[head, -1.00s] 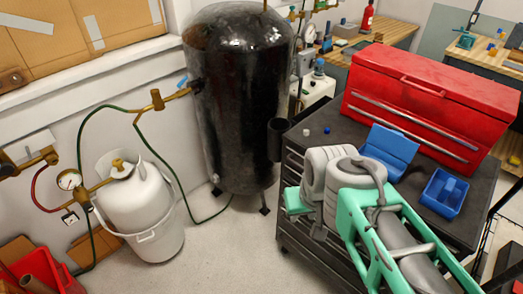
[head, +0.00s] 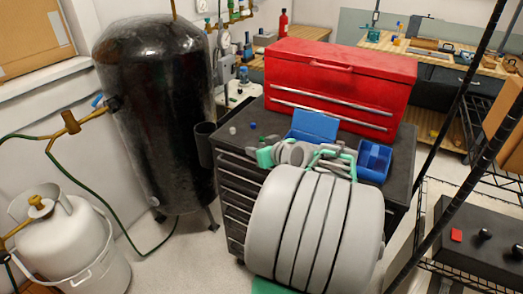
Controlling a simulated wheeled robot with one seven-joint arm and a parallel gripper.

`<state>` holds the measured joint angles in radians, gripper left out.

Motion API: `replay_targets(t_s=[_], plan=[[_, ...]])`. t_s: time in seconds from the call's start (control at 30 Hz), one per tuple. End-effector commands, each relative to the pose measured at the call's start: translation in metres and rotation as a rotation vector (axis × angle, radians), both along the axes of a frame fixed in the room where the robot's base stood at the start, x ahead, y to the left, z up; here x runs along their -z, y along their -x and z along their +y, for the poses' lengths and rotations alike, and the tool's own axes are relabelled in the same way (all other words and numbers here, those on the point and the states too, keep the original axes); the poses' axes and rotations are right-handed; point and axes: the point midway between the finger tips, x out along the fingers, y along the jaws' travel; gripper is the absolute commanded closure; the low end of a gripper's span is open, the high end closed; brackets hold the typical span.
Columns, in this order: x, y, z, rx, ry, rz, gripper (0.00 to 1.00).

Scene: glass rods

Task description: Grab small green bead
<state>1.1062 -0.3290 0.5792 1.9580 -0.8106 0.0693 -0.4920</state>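I cannot make out a small green bead in the head view. My arm, in grey and mint green, reaches over the black cart top (head: 222,143). The green end at its left, which looks like my gripper (head: 264,156), is just above or at the cart top. Its fingers are too small and unclear to show whether they are open or shut. My large grey arm link hides the cart's front and part of its top.
A small whitish piece (head: 232,130) and a small blue piece (head: 253,125) sit on the cart's left part. A blue open case (head: 314,125), a blue bin (head: 374,161) and a red toolbox (head: 340,85) stand behind my arm. A black tank (head: 155,110) stands left.

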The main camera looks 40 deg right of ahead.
Motion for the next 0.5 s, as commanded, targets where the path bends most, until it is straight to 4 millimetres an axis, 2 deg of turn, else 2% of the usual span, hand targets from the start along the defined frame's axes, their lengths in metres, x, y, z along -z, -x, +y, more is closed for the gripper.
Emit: replay_targets(t_s=[0.03,0.13,0.27,0.5], plan=[[0.004,0.011,-0.027,0.043,0.011,-0.049,0.7],[-0.004,0.022,-0.051,0.079,0.036,-0.111,0.7],[-0.004,0.015,-0.059,0.087,0.041,-0.131,0.7],[0.009,-0.019,-0.063,0.085,0.039,-0.127,0.7]])
